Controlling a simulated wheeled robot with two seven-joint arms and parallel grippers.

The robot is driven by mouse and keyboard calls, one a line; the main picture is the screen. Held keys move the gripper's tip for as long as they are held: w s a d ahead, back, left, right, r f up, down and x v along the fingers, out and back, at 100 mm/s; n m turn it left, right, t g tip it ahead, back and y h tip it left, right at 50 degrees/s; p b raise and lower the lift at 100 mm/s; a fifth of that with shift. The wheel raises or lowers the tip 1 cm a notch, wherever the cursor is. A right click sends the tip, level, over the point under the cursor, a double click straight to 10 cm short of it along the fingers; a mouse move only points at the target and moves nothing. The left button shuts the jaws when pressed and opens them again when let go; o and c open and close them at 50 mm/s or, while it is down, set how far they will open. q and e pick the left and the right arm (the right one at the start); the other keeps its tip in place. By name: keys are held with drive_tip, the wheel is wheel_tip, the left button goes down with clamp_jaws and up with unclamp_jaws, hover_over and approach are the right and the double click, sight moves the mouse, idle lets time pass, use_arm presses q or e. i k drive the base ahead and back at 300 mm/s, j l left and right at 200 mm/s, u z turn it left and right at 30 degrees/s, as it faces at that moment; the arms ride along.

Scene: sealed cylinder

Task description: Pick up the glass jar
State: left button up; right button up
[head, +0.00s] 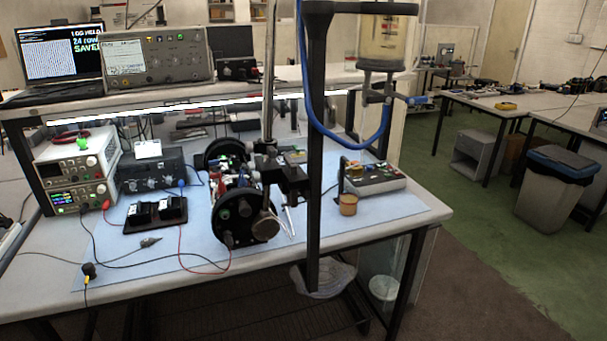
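A small amber-brown, jar-like container (348,204) stands on the blue mat of the workbench, right of a dark vertical post and in front of a grey instrument. It is small in view, and I cannot tell whether it is glass. A larger clear cylinder (388,38) with yellowish contents is held upright in a stand at the top, above a valve. I cannot tell which of these is the glass jar. Neither of my grippers is in view.
The workbench (190,273) holds a round black-ended device (246,217), stacked power supplies (78,172), cables and a grey instrument (374,180). A dark post (316,150) and blue hose (345,145) cross the view. Open floor and a bin (548,195) lie right.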

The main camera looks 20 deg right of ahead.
sight(349, 202)
drive_tip(key=i+l+z, duration=0.45)
drive_tip(key=i+l, duration=1.1)
drive_tip(key=l, duration=0.1)
